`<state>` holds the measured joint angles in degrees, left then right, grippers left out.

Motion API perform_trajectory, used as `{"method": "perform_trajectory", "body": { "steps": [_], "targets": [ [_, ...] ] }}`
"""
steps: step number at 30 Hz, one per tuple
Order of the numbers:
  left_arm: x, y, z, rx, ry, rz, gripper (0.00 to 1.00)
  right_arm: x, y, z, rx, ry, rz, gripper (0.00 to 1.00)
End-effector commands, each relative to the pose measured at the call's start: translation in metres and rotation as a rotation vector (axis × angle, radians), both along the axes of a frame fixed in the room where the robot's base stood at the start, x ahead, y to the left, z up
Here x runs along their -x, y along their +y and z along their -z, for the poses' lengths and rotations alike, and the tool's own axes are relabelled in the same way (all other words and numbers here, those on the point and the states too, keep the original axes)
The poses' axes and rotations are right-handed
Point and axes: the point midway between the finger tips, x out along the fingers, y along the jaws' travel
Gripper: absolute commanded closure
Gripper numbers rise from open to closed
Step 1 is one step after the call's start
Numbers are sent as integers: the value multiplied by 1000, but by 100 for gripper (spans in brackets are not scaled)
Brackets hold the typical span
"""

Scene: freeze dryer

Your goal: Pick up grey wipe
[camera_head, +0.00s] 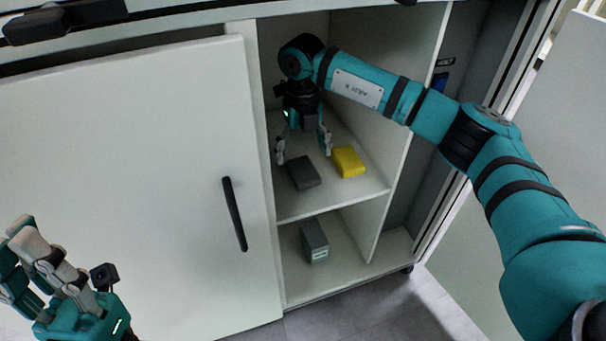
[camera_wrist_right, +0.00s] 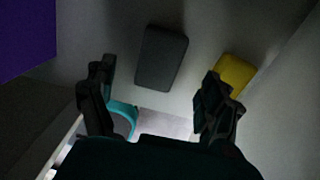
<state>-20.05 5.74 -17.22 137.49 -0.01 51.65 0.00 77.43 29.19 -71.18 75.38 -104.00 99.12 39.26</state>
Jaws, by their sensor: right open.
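The grey wipe (camera_head: 303,173) is a dark grey block lying flat on the cabinet's upper shelf (camera_head: 290,207). In the right wrist view the grey wipe (camera_wrist_right: 162,58) shows ahead of and between the fingers. My right gripper (camera_head: 304,158) is open and empty, pointing down above the shelf just behind the wipe. Its fingers also show in the right wrist view (camera_wrist_right: 158,90), apart from each other. My left gripper (camera_head: 30,255) is at the lower left, outside the cabinet and in front of the door. Its fingers appear spread with nothing between them.
A yellow wipe (camera_head: 348,162) lies close to the right of the grey one; it also shows in the right wrist view (camera_wrist_right: 235,74). A grey box (camera_head: 314,241) stands on the lower shelf. The cabinet's left door (camera_head: 130,170) and side wall (camera_head: 412,130) bound the opening.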

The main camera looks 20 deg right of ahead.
Motion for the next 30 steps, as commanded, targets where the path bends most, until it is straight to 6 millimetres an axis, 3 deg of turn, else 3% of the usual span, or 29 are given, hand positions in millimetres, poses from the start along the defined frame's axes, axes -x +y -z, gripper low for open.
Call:
{"method": "perform_trajectory", "body": {
  "steps": [7, 10, 19, 30],
  "targets": [
    [0, 0, 16, -1, 6, 0, 100, 1, 0, 37, 0, 4, 0, 15],
    [-3, 0, 9, -2, -27, -2, 100, 1, 0, 52, 0, 3, 1, 15],
    [-4, -1, 5, -4, -33, -2, 100, 0, 0, 56, 0, 1, 1, 17],
    [-4, -1, 6, -4, -32, -2, 100, 0, 0, 56, 0, 1, 0, 64]
  ]
}}
